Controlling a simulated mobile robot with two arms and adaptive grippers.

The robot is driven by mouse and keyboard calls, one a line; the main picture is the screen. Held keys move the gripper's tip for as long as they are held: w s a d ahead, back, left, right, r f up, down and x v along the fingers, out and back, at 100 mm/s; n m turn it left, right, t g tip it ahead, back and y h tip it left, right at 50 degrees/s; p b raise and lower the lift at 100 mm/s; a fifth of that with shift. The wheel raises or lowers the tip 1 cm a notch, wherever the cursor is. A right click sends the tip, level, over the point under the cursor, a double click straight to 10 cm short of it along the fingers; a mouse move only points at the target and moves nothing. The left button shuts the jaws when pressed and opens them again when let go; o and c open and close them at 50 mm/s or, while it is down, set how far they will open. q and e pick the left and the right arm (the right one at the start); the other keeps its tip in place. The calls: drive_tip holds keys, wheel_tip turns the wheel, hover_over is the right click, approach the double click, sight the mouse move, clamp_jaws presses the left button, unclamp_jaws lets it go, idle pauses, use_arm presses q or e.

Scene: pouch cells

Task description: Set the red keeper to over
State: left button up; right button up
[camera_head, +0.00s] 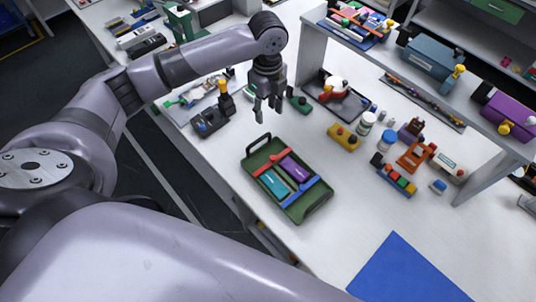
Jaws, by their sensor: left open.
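A green tray (318,207) with a black handle at its far left end lies on the white table. In it lie a teal pouch cell (273,184) and a purple pouch cell (295,168), side by side. The red keeper (264,166) looks like the red bar across the tray's far end, by the cells' ends. A blue bar (300,192) crosses the near end. I cannot tell exactly how the red bar sits on the cells. My left gripper (267,113) is open and empty, pointing down above the table beyond the tray, apart from it. My right gripper is out of view.
A yellow block (344,137), white jars and an orange stand (414,157) are right of the tray. A black device (209,122) stands left of my gripper. A raised shelf runs along the back right. A blue mat (405,275) lies at the front, with bare table between.

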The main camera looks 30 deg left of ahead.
use_arm(q)
wheel_tip(320, 180, up, 8)
idle(0.5)
